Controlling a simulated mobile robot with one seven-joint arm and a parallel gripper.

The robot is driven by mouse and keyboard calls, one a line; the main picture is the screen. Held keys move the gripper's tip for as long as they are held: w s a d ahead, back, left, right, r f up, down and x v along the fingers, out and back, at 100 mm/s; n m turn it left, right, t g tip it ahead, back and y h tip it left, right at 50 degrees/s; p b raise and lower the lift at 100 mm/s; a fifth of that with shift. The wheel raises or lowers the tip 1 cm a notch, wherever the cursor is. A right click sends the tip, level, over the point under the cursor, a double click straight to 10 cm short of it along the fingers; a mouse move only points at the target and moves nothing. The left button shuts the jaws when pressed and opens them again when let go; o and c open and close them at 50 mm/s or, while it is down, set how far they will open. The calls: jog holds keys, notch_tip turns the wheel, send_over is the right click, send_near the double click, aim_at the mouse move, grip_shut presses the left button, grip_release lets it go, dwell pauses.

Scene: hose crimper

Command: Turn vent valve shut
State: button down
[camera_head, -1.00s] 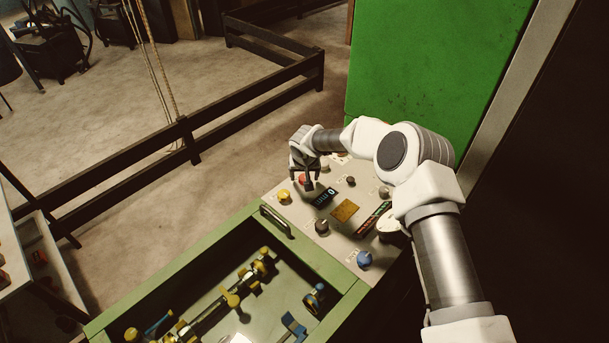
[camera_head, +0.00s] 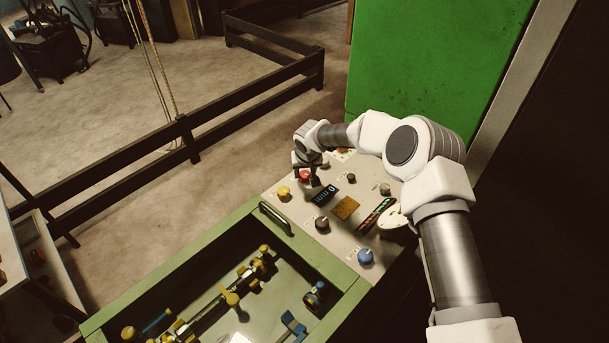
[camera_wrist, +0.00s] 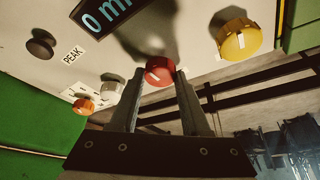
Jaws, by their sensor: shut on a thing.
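A round red knob (camera_wrist: 159,70) with a short pale mark on its face stands on the grey control panel. My gripper (camera_wrist: 158,76) is shut on the red knob, with one finger on each side of it. In the head view, the red knob (camera_head: 304,175) shows partly beneath my gripper (camera_head: 308,170), near the panel's far left corner. I cannot read a vent label beside it, so I cannot tell from lettering which knob is the vent valve.
A yellow knob (camera_wrist: 239,40) is close beside the fingers. A display (camera_wrist: 108,12), a dark knob (camera_head: 322,223) and a blue knob (camera_head: 365,256) sit on the panel. A green-framed bay (camera_head: 105,316) lies in front, and a green cabinet (camera_head: 430,60) rises behind.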

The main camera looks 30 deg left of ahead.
jog(key=n+b, duration=0.2)
jog(key=n+y+b, duration=0.1)
jog(key=shift+w+d+f+g, duration=0.15)
jog(key=shift+f+g, duration=0.1)
jog(key=shift+g, duration=0.15)
jog(key=n+g+b, duration=0.1)
jog(key=n+b, duration=0.1)
jog(key=n, duration=0.1)
jog(key=n+g+y+b, duration=0.1)
jog(key=n+b, duration=0.1)
jog(key=shift+n, duration=0.4)
jog(key=n+b, duration=0.1)
jog(key=n+g+b, duration=0.1)
jog(key=n, duration=0.1)
jog(key=shift+w+r+n, duration=0.1)
jog(key=shift+w+n, duration=0.05)
jog(key=shift+n, duration=0.15)
jog(key=shift+r+n+g+h, duration=0.1)
jog(key=shift+n+g+h, duration=0.2)
jog(key=shift+n+g, duration=0.9)
jog(key=shift+n, duration=1)
jog(key=shift+c, duration=1.9)
grip_release()
jog(key=shift+w, duration=0.1)
